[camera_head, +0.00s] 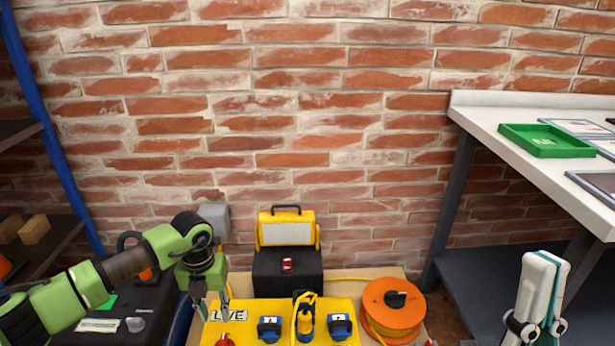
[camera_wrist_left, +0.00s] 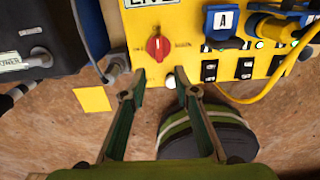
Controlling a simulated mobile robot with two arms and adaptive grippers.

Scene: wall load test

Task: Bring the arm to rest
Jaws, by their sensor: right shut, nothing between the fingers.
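My left arm reaches in from the left in the head view, with its gripper (camera_head: 213,308) pointing down at the left end of the yellow panel box (camera_head: 256,306). In the left wrist view, the left gripper (camera_wrist_left: 160,80) has its fingers apart with nothing between them. A red rotary knob (camera_wrist_left: 158,46) on the panel lies just beyond the fingertips, apart from them; in the head view the knob (camera_head: 225,342) is at the bottom edge. My right gripper (camera_head: 547,258) points up at the lower right, its pale fingers together and empty.
An orange cable reel (camera_head: 393,308) stands right of the panel. A yellow work lamp (camera_head: 287,231) on a black case is behind it. A white bench (camera_head: 520,125) with a green tray (camera_head: 546,141) is at right, dark shelving (camera_head: 50,250) at left. A brick wall closes the back.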

